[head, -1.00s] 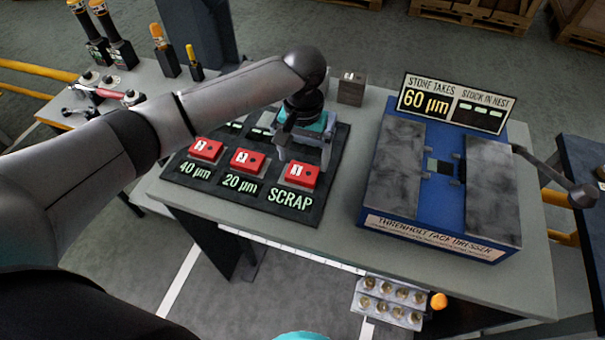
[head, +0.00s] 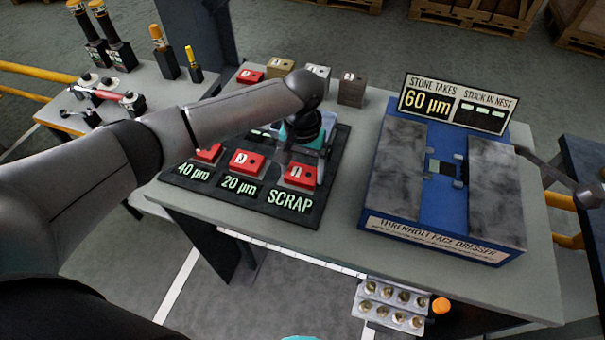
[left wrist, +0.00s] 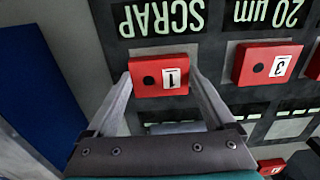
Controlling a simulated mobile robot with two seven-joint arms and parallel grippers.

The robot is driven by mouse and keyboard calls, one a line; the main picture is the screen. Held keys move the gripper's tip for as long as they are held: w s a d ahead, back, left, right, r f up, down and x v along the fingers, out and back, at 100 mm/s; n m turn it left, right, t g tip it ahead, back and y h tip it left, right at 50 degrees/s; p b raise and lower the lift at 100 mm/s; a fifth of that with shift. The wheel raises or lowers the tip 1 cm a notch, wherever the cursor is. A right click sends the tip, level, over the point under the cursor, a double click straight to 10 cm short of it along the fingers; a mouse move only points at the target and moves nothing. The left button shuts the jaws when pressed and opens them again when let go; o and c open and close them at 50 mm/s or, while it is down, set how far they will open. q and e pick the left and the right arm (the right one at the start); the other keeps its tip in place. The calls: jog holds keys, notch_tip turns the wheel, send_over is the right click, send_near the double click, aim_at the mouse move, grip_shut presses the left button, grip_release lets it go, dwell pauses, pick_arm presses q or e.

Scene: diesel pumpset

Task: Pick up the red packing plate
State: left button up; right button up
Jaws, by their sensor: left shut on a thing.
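The red packing plate marked 1 (head: 299,176) is at the SCRAP place at the right end of the dark labelled board (head: 237,205). In the left wrist view the same plate (left wrist: 148,77) sits between the fingertips, one finger at each side. My left gripper (head: 305,172) is shut on it from above; I see no clear gap under the plate. Two more red plates sit on the board, one at 20 µm (head: 246,163) and one at 40 µm (head: 207,153), partly behind my arm. My right gripper is not in view.
A blue face dresser (head: 412,228) with two grey slabs and a lever stands to the right. Behind the board are a red block (head: 250,76), a tan block (head: 280,68), a grey block (head: 318,72) and a brown block (head: 351,89).

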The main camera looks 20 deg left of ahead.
aim_at(303, 173)
pick_arm(q)
jog(key=shift+w+r, duration=0.1)
grip_shut()
jog(key=shift+r, duration=0.1)
notch_tip(303, 173, up, 20)
jog(key=p, duration=0.4)
dwell(0.3)
